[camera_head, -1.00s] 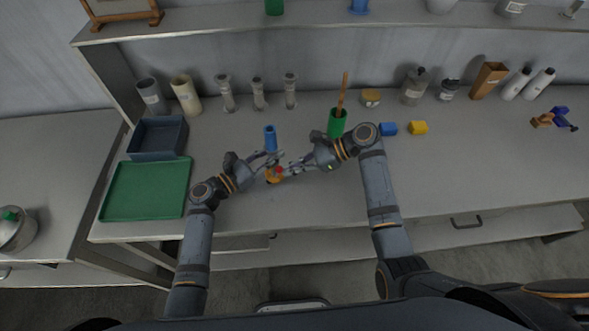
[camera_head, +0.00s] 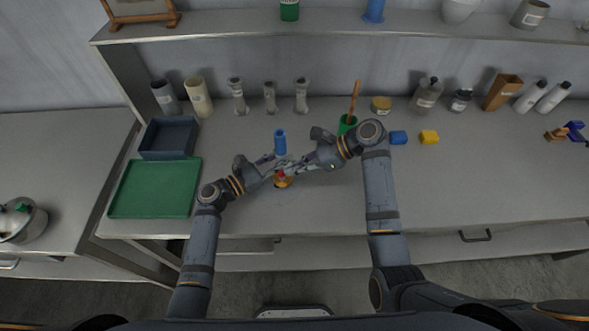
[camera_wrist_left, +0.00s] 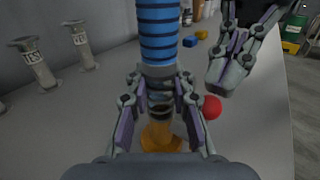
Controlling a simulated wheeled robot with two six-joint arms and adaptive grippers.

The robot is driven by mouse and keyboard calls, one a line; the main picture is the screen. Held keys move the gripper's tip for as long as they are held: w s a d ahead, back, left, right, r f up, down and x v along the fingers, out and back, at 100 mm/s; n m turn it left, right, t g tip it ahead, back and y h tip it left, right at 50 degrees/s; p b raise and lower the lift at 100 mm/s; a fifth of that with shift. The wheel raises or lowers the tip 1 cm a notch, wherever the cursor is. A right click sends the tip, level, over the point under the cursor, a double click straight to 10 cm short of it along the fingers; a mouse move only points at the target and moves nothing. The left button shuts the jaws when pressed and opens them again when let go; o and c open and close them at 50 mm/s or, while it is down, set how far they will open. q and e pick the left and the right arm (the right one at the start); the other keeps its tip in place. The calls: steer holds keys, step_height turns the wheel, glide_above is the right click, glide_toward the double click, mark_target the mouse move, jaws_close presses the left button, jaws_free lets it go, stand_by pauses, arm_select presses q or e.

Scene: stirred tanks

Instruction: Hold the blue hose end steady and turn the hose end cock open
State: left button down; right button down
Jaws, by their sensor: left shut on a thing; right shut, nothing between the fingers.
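The blue hose end (camera_head: 280,141) stands upright on the bench; in the left wrist view it is a ribbed blue hose (camera_wrist_left: 158,35) with a dark collar below. My left gripper (camera_head: 273,166) is shut on it, with fingers on both sides of the collar in the left wrist view (camera_wrist_left: 160,100). The hose end cock (camera_head: 284,182) has an orange body (camera_wrist_left: 160,138) below the fingers and a red knob (camera_wrist_left: 211,107) at its right. My right gripper (camera_head: 291,168) is shut and empty close to the cock; it shows above the knob in the left wrist view (camera_wrist_left: 222,80). Contact with the knob cannot be told.
A green tray (camera_head: 153,189) and a dark bin (camera_head: 168,139) stand at the left. A green cup (camera_head: 347,124) holding a brown stick is behind my right arm. Blue (camera_head: 398,137) and yellow (camera_head: 429,137) blocks lie to the right. The front bench is mostly clear.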

steer(key=v, duration=1.3)
steer(key=shift+d, duration=0.15)
steer(key=shift+f, duration=0.1)
arm_select(q)
steer(key=c, duration=1.1)
jaws_free()
steer(key=shift+a, duration=0.1)
steer(key=v, duration=1.1)
steer(key=shift+s+a, duration=0.25)
steer(key=shift+a, duration=0.05)
